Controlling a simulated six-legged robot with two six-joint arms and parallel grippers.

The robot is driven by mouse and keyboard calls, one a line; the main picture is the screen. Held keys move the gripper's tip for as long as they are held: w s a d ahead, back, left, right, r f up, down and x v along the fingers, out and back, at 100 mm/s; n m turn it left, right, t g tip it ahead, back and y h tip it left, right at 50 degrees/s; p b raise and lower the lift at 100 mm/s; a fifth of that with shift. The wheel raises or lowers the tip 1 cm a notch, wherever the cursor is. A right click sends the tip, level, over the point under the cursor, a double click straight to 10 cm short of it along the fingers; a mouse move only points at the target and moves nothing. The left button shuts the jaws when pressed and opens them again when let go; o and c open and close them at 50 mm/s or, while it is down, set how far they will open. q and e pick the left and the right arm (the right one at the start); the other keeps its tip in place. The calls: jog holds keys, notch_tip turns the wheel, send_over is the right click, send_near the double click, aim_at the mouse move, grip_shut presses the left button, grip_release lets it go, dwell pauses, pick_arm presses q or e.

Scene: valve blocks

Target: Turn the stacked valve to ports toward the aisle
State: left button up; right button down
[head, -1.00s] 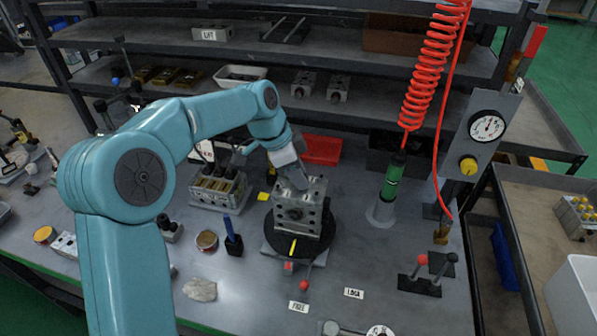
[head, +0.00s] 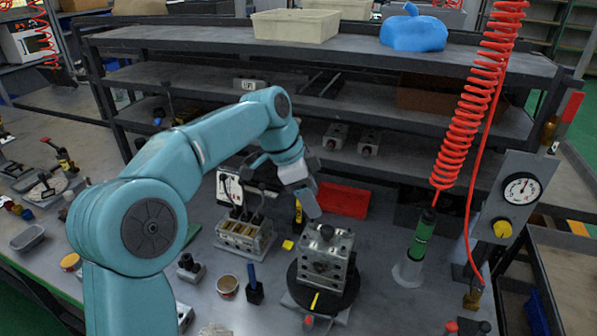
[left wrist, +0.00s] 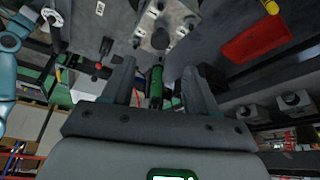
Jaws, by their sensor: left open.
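The stacked valve (head: 325,258) is a grey metal block with a dark knob on top and a round port on its front face. It sits on a black round turntable (head: 347,290) with a yellow mark at its front edge. My left gripper (head: 307,203) is open and empty, above and behind the valve, apart from it. In the left wrist view the open fingers (left wrist: 160,92) show nothing between them that they touch; the valve (left wrist: 165,25) lies beyond them at the top. My right gripper is not in view.
A manifold with several dark stems (head: 245,235) stands left of the valve, and a red bin (head: 343,200) behind it. A green cylinder (head: 421,238) and a gauge panel (head: 505,205) stand to the right. The shelf rack (head: 300,85) limits room behind.

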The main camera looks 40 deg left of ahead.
pick_arm(q)
jog(key=v, duration=0.7)
jog(key=shift+p, duration=0.45)
jog(key=shift+a+r, duration=0.1)
